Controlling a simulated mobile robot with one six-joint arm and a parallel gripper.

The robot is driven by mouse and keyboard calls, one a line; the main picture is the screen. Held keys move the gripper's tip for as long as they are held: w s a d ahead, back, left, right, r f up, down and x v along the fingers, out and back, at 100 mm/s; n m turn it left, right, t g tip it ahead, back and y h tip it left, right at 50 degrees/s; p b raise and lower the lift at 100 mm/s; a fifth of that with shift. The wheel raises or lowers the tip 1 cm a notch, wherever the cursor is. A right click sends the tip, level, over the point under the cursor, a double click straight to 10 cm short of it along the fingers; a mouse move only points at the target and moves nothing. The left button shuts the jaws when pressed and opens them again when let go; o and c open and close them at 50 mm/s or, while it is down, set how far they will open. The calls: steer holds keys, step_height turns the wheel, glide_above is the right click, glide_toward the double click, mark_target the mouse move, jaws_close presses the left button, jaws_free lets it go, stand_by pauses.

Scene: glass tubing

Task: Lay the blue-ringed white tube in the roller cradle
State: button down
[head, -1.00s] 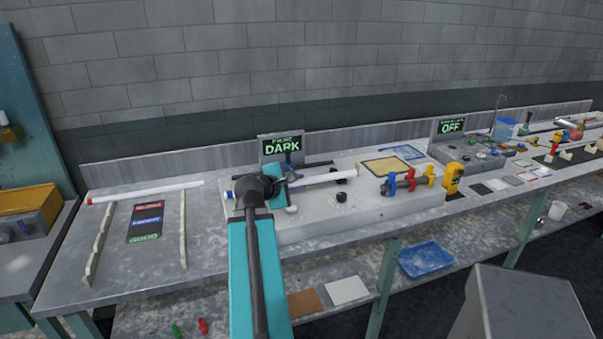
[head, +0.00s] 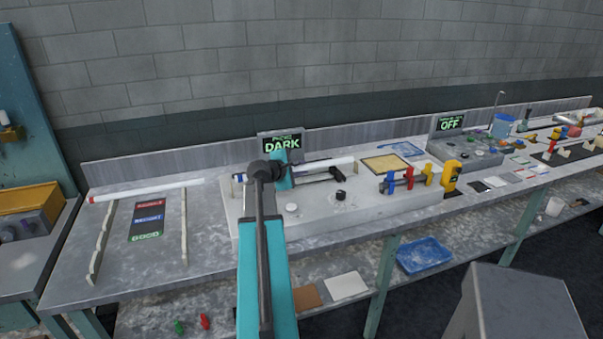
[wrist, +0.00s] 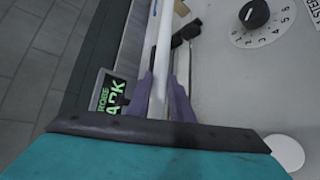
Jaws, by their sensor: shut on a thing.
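My gripper (head: 288,172) is over the pale bench block and shut on a white tube (head: 325,166), which lies roughly level, left to right. The tube's left end (head: 239,178) shows a dark blue mark; my arm hides part of its middle. In the wrist view the purple fingers (wrist: 160,95) stand either side of the tube (wrist: 164,45). A dark fixture with a bar (head: 325,177), possibly the roller cradle, sits just in front of the tube. It also shows beside the tube in the wrist view (wrist: 186,33). I cannot tell whether tube and fixture touch.
The sign reading DARK (head: 283,143) stands close behind my gripper. Red, blue and yellow clamps (head: 408,180) stand to the right. Another white tube with a red end (head: 145,191) lies across the rails at left.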

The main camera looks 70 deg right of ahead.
steer(key=shift+w+d, duration=0.2)
steer(key=shift+d, duration=0.5)
steer(key=shift+f, duration=0.2)
steer(key=shift+f+p, duration=0.65)
steer(key=shift+f, duration=0.95)
steer(key=c, duration=1.6)
jaws_free()
steer(key=shift+a, duration=0.2)
